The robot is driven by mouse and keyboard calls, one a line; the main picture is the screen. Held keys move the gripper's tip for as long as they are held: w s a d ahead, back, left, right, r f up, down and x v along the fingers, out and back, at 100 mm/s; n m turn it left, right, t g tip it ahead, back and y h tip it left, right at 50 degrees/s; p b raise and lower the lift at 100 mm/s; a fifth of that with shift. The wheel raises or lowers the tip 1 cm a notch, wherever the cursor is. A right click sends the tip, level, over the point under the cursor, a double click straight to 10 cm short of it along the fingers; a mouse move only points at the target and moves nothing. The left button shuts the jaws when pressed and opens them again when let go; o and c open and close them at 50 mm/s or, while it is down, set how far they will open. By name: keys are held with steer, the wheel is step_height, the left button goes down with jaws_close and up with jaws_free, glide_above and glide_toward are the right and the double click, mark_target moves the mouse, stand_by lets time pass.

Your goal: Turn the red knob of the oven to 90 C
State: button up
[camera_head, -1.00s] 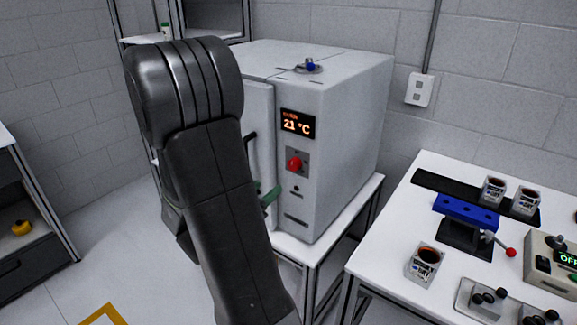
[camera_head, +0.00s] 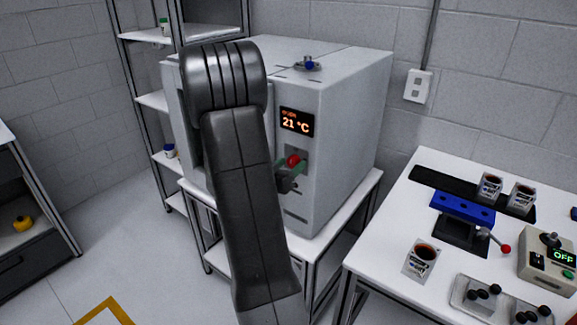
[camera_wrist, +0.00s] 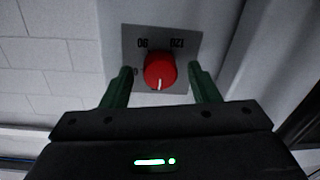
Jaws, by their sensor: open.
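The red knob (camera_head: 293,160) is on the front panel of the white oven (camera_head: 345,120), below a display (camera_head: 297,122) that reads 21 °C. In the wrist view the red knob (camera_wrist: 160,70) sits on a grey plate (camera_wrist: 190,42) with marks that look like 90 and 120, seen upside down. Its white pointer line points to the bottom of that picture, away from those marks. My gripper (camera_wrist: 162,82) is open, with one green finger on each side of the knob and a gap at both sides. In the head view my gripper (camera_head: 291,172) is at the knob, partly hidden by my arm.
A blue-knobbed fitting (camera_head: 308,65) is on the oven top. The oven stands on a white table. A shelf rack (camera_head: 150,100) stands behind left.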

steer(key=c, duration=1)
